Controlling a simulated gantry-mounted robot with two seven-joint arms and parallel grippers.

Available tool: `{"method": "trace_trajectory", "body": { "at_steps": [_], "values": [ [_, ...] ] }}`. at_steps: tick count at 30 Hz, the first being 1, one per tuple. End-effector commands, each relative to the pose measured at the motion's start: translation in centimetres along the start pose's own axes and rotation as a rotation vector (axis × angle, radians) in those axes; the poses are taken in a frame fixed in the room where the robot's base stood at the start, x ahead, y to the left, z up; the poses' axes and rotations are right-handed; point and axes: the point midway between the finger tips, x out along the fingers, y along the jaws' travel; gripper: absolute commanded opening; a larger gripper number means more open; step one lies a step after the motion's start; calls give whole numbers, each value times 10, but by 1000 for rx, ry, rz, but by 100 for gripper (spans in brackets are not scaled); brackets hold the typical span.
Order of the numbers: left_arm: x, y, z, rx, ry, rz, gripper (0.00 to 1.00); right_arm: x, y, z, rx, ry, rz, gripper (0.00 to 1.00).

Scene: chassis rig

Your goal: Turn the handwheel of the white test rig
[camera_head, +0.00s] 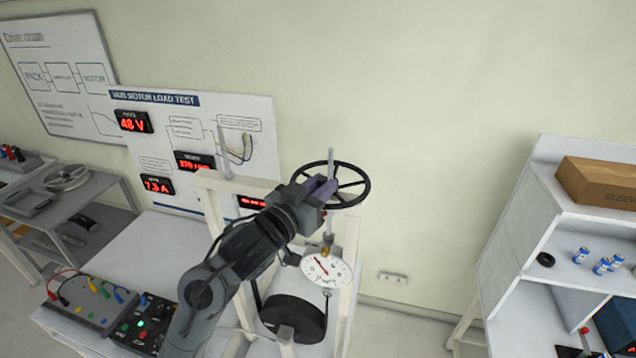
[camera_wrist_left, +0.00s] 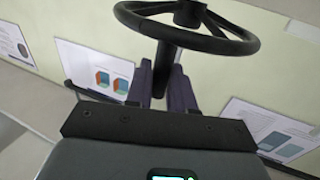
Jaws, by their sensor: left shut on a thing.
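The black handwheel (camera_head: 366,178) sits on top of the white test rig (camera_head: 351,245), with spokes running in to its hub. In the left wrist view the handwheel (camera_wrist_left: 222,46) fills the upper part. My left gripper (camera_head: 328,190) reaches the near left side of the wheel and covers part of its rim. In the left wrist view, the purple-grey fingers (camera_wrist_left: 163,86) stand on either side of a dark part below the near rim, shut on the handwheel. The exact contact is partly hidden. My right gripper is in neither view.
A white dial gauge (camera_head: 325,270) hangs below the wheel, above a black tyre (camera_head: 293,316). A control box (camera_head: 80,302) with cables stands at lower left. A shelf (camera_head: 540,215) with a cardboard box (camera_head: 600,182) and several small cans stands right. Wall boards are behind.

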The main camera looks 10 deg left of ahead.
Motion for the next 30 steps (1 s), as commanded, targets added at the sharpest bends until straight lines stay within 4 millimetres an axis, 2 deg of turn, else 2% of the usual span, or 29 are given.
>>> {"method": "trace_trajectory", "body": {
  "at_steps": [1, 12, 13, 16, 26, 30],
  "values": [
    [2, -8, 5, -9, -13, -14, 0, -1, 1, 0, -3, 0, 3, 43],
    [2, -6, 6, -9, -13, -11, 0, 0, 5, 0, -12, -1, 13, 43],
    [2, -6, 6, -9, -13, -11, 26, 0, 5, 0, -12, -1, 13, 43],
    [2, -5, 5, -8, -11, -8, 41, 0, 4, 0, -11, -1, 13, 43],
    [0, -2, 4, -5, -7, -2, 41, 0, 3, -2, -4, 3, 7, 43],
    [-9, -2, 5, -4, -7, -1, 41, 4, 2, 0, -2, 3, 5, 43]
  ]
}}
